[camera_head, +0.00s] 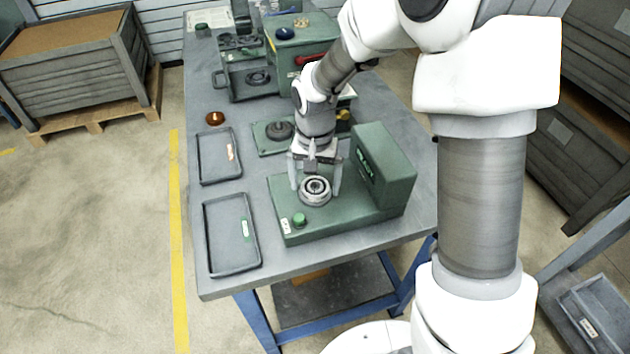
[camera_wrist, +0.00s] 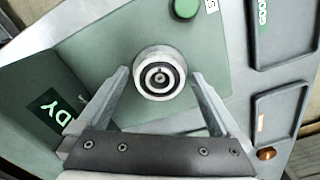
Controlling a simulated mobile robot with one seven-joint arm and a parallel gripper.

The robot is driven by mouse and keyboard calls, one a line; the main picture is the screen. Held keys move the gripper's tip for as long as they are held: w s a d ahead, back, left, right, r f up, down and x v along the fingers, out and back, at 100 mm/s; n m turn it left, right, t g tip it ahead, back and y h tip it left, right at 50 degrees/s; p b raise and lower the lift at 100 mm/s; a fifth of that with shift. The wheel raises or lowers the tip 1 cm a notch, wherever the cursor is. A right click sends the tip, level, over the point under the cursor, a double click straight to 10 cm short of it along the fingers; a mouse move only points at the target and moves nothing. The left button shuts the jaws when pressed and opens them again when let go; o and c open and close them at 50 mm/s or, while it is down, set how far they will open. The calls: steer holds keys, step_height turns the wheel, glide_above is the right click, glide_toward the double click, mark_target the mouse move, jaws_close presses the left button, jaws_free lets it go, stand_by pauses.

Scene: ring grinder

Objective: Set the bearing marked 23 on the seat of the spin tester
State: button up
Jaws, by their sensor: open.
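A grey ring-shaped bearing (camera_head: 316,188) sits at the round seat on the green base of the spin tester (camera_head: 345,208). In the wrist view the bearing (camera_wrist: 159,80) shows as concentric light and dark rings around a central pin. It looks level and centred. I cannot read a number on it. My gripper (camera_head: 315,187) is open above the seat and points down. In the wrist view its two fingertips (camera_wrist: 160,72) stand on either side of the bearing, with a visible gap on each side. The spin tester's green housing (camera_head: 383,167) rises to the right.
A green button (camera_head: 299,220) is at the tester's front corner. Two shallow grey trays (camera_head: 207,239) (camera_head: 202,169) lie to the left and look empty. An orange-brown round piece (camera_head: 215,118) lies behind them. Another green plate (camera_head: 262,140) and a green machine (camera_head: 290,47) stand farther back.

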step_height(320, 180, up, 11)
steer(key=p, duration=0.1)
steer(key=s+d+r+n+t, duration=0.1)
steer(key=s+d+r+t, duration=0.2)
steer(key=s+d+r, duration=0.6)
steer(key=s+d+r+t, duration=0.1)
steer(key=s, duration=0.4)
steer(key=s+d+r+n+t, duration=0.1)
steer(key=s+d, duration=0.1)
steer(key=s, duration=0.2)
steer(key=shift+s+d+r+t, duration=0.25)
steer(key=shift+s+t, duration=0.05)
steer(key=shift+s, duration=0.05)
steer(key=shift+a+n, duration=0.1)
steer(key=shift+n, duration=0.2)
stand_by(1.2)
